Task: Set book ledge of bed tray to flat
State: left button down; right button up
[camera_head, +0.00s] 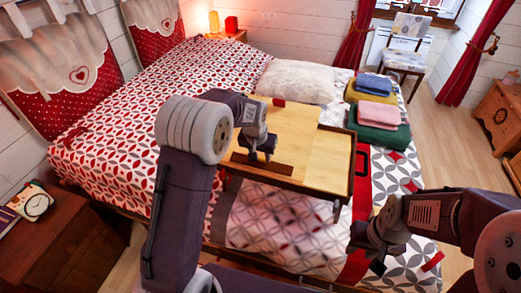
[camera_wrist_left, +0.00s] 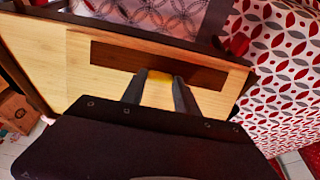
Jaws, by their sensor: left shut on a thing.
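The bed tray (camera_head: 320,170) stands on the bed, with a light wooden top and a dark rim. Its book ledge (camera_head: 284,169) is a dark brown strip along the near side of the top. It also shows in the left wrist view (camera_wrist_left: 115,55). My left gripper (camera_head: 262,156) is over the tray, shut on the ledge, and partly hides it. In the left wrist view its fingertips (camera_wrist_left: 158,82) meet the strip. The ledge's exact tilt is hard to tell. My right gripper (camera_head: 368,247) is apart from the tray, near the bed's front edge; its opening is unclear.
Folded blue, pink and green cloths (camera_head: 378,112) lie just right of the tray. A white pillow (camera_head: 298,80) lies behind it. A nightstand (camera_head: 75,235) with a clock stands at the lower left. Open floor (camera_head: 450,130) lies to the right of the bed.

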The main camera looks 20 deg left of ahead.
pick_arm(q)
jog(key=c, duration=0.9)
grip_release()
jog(key=v, duration=0.9)
